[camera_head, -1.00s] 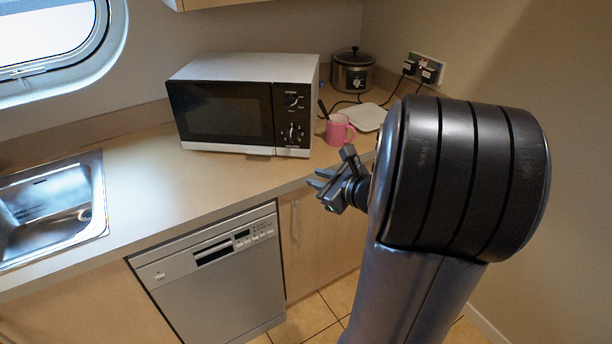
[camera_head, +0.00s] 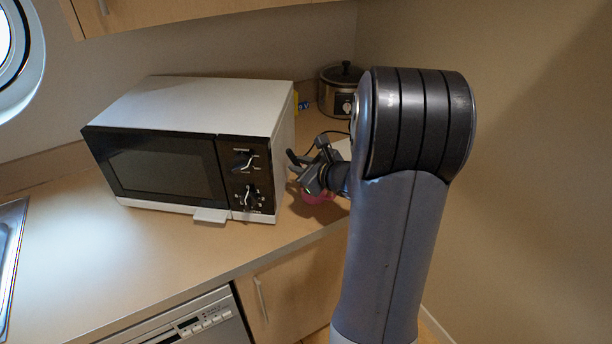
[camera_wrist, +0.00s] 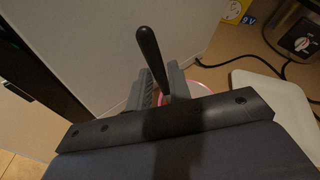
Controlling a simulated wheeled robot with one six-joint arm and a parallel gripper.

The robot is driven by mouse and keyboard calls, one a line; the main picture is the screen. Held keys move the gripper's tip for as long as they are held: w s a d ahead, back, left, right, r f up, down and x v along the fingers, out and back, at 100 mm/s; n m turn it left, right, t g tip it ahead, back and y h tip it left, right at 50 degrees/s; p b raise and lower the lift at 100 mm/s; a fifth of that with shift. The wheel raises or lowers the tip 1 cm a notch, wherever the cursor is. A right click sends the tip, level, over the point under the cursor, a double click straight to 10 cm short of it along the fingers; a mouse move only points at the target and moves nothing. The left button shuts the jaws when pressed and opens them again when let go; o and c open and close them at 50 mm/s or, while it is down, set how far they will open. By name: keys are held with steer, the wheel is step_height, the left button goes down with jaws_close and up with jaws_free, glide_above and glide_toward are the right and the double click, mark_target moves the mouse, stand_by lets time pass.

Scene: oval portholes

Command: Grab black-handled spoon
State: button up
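The black-handled spoon (camera_wrist: 148,48) stands tilted in the pink mug, its handle rising above my fingers in the wrist view. The pink mug (camera_head: 317,196) is on the counter just right of the microwave, partly hidden by my gripper; its rim (camera_wrist: 205,90) shows in the wrist view. My gripper (camera_head: 293,163) is above the mug, and its fingers (camera_wrist: 160,80) look open, one on each side of the handle, with only a small gap. The spoon's lower part is hidden behind the fingers and palm.
The microwave (camera_head: 165,165) stands close to the left of my gripper. A slow cooker (camera_head: 338,95) is behind. A white board or plate (camera_wrist: 275,105) and black cables (camera_wrist: 240,58) lie to the right. The counter (camera_head: 130,255) in front is clear.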

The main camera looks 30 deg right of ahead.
steer(key=shift+x, duration=0.8)
jaws_close()
